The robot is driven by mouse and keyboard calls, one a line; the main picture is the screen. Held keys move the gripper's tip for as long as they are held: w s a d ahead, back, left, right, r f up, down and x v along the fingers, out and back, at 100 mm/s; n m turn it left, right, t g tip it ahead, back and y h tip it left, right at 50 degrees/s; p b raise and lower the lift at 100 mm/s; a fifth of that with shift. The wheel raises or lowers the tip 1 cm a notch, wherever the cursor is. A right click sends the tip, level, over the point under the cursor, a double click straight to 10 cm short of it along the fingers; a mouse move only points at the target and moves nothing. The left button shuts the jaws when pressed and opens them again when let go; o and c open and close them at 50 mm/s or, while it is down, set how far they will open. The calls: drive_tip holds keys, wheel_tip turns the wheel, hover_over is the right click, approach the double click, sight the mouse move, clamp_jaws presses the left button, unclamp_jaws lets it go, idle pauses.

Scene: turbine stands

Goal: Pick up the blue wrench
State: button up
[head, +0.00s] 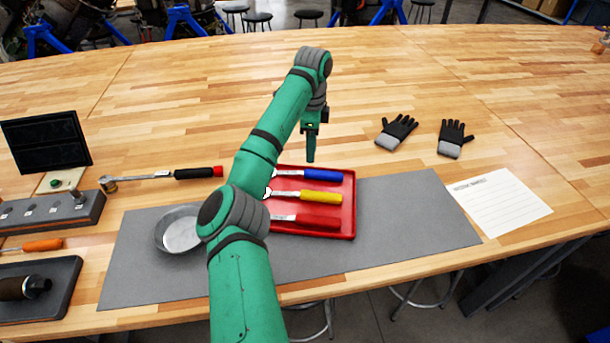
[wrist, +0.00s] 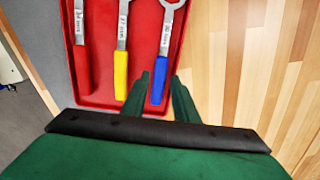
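The blue wrench (head: 325,174) lies in a red tray (head: 348,222), farthest back of three wrenches, with its handle to the right. In the wrist view its blue handle (wrist: 159,80) shows between my two fingers. My gripper (head: 310,158) is over the back of the tray, pointing down, and its fingers (wrist: 163,90) are apart with nothing held. One finger is on each side of the blue handle in the picture; I cannot tell how far above it they are. My arm hides the left part of the tray in the head view.
A yellow wrench (head: 322,197) and a red wrench (head: 318,222) lie beside it in the tray. The tray sits on a grey mat (head: 415,215). A round metal bowl (head: 178,232), a ratchet (head: 165,176), gloves (head: 396,131) and paper (head: 502,203) are around.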

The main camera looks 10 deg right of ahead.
sight(312, 171)
drive_tip(key=f, duration=0.4)
drive_tip(key=shift+d, duration=0.2)
wheel_tip(312, 171, down, 5)
drive_tip(key=shift+r, duration=0.1)
drive_tip(key=shift+w, duration=0.1)
drive_tip(key=shift+c, duration=0.4)
clamp_jaws()
